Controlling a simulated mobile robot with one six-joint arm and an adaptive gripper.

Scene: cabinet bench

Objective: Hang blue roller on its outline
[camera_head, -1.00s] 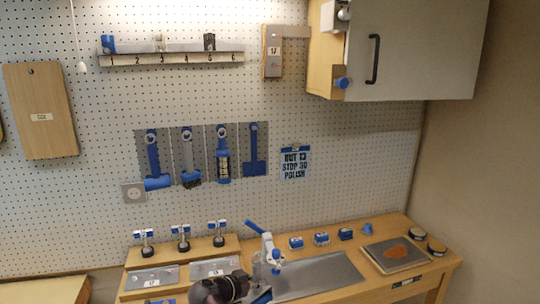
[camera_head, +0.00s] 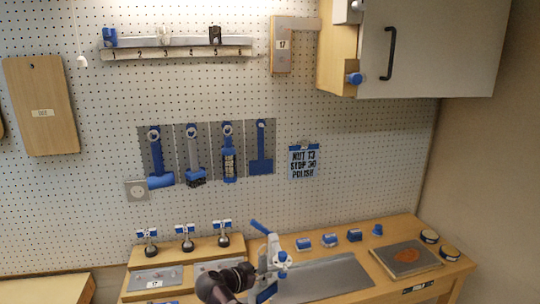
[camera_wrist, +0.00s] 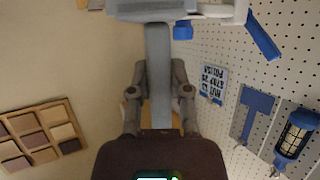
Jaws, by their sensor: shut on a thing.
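My gripper (camera_head: 262,270) is low in front of the bench in the head view. In the wrist view my gripper (camera_wrist: 161,95) has its fingers closed about a grey bar (camera_wrist: 158,60), which I take to be part of the blue roller. A grey-white piece crosses its top, with a blue part to the right; the roller's full shape is hard to tell. On the pegboard, a flat blue T-shaped outline (camera_head: 262,150) fills the rightmost grey panel, with no tool visible on it. It also shows in the wrist view (camera_wrist: 253,112). My gripper is well below it, apart from the board.
Several tools hang left of the outline, the nearest a blue one with a mesh body (camera_head: 228,160). A poster (camera_head: 303,163) is to its right. A wall cabinet (camera_head: 425,50) juts out at upper right. Small blue blocks (camera_head: 329,241) stand along the bench.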

